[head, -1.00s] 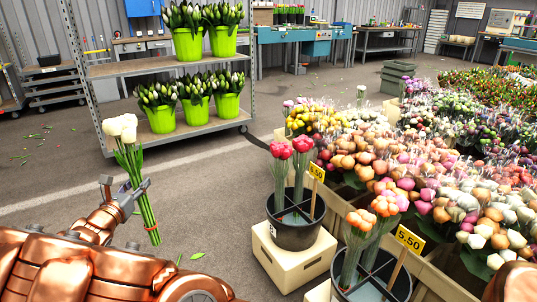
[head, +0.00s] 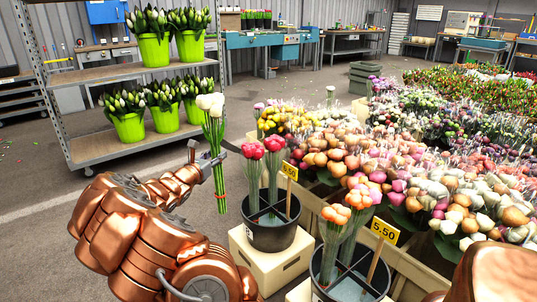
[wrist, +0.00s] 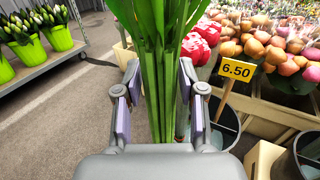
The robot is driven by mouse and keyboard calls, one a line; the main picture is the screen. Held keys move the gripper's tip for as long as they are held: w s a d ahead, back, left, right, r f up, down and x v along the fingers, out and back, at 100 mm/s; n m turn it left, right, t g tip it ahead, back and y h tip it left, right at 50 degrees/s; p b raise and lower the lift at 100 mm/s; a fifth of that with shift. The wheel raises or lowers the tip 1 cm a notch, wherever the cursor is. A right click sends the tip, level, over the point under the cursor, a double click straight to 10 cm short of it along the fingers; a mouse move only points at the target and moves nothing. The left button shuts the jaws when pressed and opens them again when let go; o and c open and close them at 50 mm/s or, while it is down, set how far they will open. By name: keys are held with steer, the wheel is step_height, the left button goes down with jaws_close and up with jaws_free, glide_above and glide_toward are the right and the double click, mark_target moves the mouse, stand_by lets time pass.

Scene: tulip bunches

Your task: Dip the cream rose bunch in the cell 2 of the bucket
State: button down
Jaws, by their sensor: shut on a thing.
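The cream rose bunch (head: 217,140) hangs upright in my gripper (head: 207,165), pale blooms up, with a red band low on its green stems. In the wrist view the stems (wrist: 160,90) stand between the two fingers of my gripper (wrist: 160,78), which is shut on them; the blooms are out of frame. A dark, divided bucket (head: 270,238) holding pinkish-red roses (head: 263,150) stands just right of the bunch, on a pale crate. The bunch is in the air, apart from the bucket in the picture. No cell numbers are readable.
A second divided bucket (head: 340,290) with orange roses (head: 350,200) and a 5.50 sign (head: 384,231) is nearer, at the right. A 6.50 sign (wrist: 236,71) shows behind the first bucket. A rack (head: 90,148) of green pots is left. Flower displays fill the right; left floor is open.

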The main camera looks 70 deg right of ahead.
steer(key=s+d+m+g, duration=0.1)
steer(key=s+d, duration=0.4)
steer(key=s, duration=0.2)
steer(key=s+d+m+g+b, duration=0.1)
steer(key=s+d+g, duration=0.1)
steer(key=s+d, duration=0.3)
steer(key=s, duration=0.3)
steer(key=shift+d+f, duration=0.3)
steer(key=shift+d, duration=0.05)
steer(key=shift+a+r, duration=0.1)
steer(key=shift+a, duration=0.05)
step_height(320, 180, down, 22)
steer(key=b, duration=0.8)
steer(key=shift+r, duration=0.2)
stand_by(1.5)
